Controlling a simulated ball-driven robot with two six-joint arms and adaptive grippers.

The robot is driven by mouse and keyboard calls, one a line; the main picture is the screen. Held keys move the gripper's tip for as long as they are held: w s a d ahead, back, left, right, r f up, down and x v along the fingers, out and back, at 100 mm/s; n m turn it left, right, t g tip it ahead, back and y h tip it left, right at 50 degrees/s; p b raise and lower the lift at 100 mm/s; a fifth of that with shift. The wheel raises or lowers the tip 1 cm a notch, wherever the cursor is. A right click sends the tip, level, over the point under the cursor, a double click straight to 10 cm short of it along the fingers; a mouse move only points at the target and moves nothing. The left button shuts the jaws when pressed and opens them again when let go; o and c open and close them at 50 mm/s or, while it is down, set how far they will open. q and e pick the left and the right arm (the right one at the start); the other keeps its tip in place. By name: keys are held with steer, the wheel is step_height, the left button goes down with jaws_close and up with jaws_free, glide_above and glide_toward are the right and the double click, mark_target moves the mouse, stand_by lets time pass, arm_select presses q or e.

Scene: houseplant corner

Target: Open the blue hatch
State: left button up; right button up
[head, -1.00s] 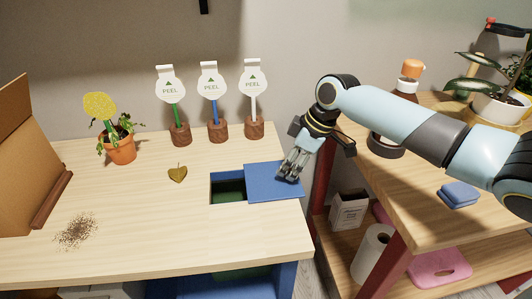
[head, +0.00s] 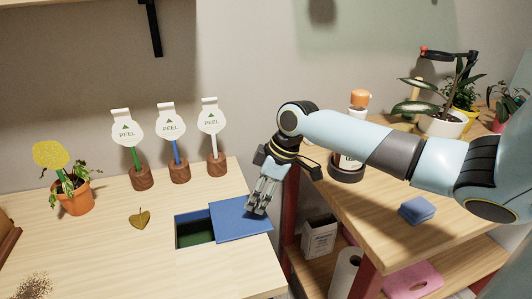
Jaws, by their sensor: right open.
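The blue hatch (head: 241,219) is a flat sliding lid on the wooden bench top. It lies to the right of its rectangular opening (head: 195,232), and part of the opening shows dark green inside. My right gripper (head: 258,208) points down at the right part of the lid, with its fingers open. Its fingertips are at or just above the lid; I cannot tell whether they touch. My left gripper is out of view.
A brown leaf (head: 140,218) and a potted yellow-topped plant (head: 72,190) are left of the hatch. Three PEEL tags stand in wooden blocks behind it. A second table (head: 372,205) on the right holds a blue sponge (head: 417,210) and a bottle.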

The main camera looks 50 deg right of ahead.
steer(key=v, duration=1)
steer(key=shift+r, duration=0.15)
steer(key=shift+a, duration=0.1)
steer(key=shift+a, duration=0.1)
